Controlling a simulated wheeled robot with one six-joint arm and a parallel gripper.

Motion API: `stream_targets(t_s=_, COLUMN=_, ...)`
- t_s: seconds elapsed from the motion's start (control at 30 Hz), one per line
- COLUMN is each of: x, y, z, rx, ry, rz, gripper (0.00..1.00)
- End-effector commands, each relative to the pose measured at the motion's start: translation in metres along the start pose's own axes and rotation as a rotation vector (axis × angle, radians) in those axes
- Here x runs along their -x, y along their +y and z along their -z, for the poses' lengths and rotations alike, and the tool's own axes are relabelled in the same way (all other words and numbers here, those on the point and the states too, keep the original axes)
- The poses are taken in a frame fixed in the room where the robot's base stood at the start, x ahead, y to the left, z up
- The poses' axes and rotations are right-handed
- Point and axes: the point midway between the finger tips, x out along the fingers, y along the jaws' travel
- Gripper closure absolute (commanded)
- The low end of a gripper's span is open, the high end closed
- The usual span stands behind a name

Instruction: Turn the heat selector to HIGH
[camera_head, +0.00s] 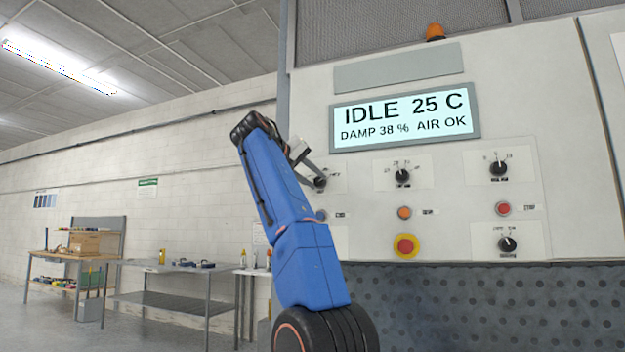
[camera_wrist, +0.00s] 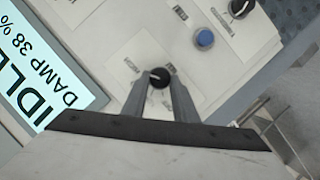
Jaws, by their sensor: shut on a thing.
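A black selector knob (camera_head: 320,183) sits at the left end of the upper row on the pale control panel (camera_head: 350,75). My gripper (camera_head: 312,176) is at this knob, with my blue arm reaching up in front of the panel's left edge. In the wrist view my gripper (camera_wrist: 157,76) has one finger on each side of the black knob (camera_wrist: 159,77) and is shut on it. The knob's white mark points toward the picture's left. Small labels surround it, but I cannot read them surely, so I cannot confirm it is the heat selector.
The display (camera_head: 404,119) reads IDLE 25 C, DAMP 38 %, AIR OK. Nearby are a middle knob (camera_head: 402,175), a right knob (camera_head: 498,168), a lower knob (camera_head: 507,244) and a red emergency stop (camera_head: 405,246).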

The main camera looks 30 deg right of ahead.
Motion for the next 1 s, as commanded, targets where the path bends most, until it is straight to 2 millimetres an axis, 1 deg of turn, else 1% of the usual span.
stream_targets(t_s=0.2, x=-0.0008, y=-0.0013, z=-0.0005, rx=-0.033, ry=-0.004, rz=0.015, gripper=0.96)
stream_targets(t_s=0.6, x=-0.0007, y=-0.0010, z=-0.0003, rx=-0.037, ry=-0.003, rz=0.016, gripper=0.96)
stream_targets(t_s=0.63, x=-0.0007, y=-0.0010, z=-0.0003, rx=-0.037, ry=-0.003, rz=0.016, gripper=0.69)
stream_targets(t_s=0.7, x=-0.0006, y=-0.0009, z=-0.0002, rx=-0.037, ry=-0.003, rz=0.016, gripper=0.55)
stream_targets(t_s=1.0, x=-0.0001, y=0.0005, z=-0.0002, rx=-0.037, ry=-0.001, rz=0.015, gripper=0.55)
